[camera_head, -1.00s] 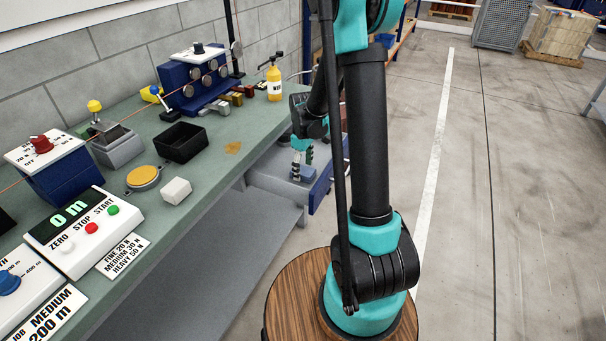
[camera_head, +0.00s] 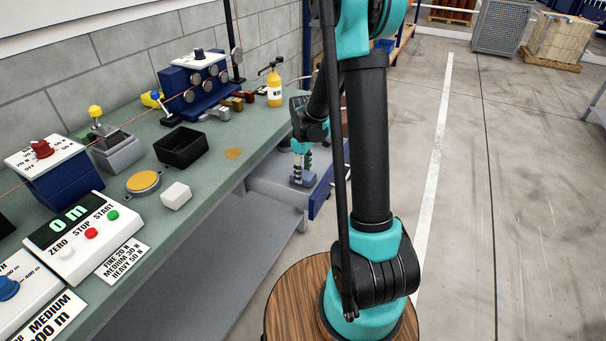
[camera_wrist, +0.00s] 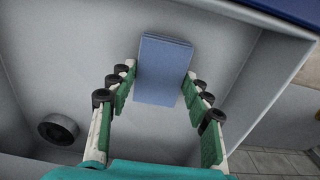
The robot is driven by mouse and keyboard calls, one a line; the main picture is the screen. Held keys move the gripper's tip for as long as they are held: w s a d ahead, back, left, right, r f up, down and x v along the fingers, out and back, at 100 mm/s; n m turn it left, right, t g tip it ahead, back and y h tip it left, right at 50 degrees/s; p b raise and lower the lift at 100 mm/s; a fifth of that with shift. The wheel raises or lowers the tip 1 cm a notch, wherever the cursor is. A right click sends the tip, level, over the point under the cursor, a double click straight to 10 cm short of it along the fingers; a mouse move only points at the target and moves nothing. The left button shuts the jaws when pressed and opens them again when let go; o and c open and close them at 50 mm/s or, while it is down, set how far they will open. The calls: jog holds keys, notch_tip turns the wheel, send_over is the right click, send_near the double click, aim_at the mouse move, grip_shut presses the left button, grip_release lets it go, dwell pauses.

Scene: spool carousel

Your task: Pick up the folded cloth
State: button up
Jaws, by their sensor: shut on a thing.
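The folded cloth is a flat blue rectangle in an open grey drawer under the bench. In the wrist view the cloth (camera_wrist: 163,70) lies between the green-padded fingers of my gripper (camera_wrist: 160,78), whose tips meet its two side edges. In the head view my gripper (camera_head: 302,168) points down into the drawer, with the cloth (camera_head: 303,180) showing small and blue at its fingertips. My gripper is shut on the cloth. I cannot tell whether the cloth is clear of the drawer floor.
The drawer (camera_wrist: 85,60) has pale walls around my fingers, and a dark round thing (camera_wrist: 58,128) shows at its left. The green bench (camera_head: 215,165) above holds a black tray (camera_head: 181,146), a white block (camera_head: 175,195) and a yellow bottle (camera_head: 274,86). Floor at right is open.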

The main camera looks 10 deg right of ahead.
notch_tip(320, 180, up, 19)
jog(key=shift+r, duration=0.2)
dwell(0.3)
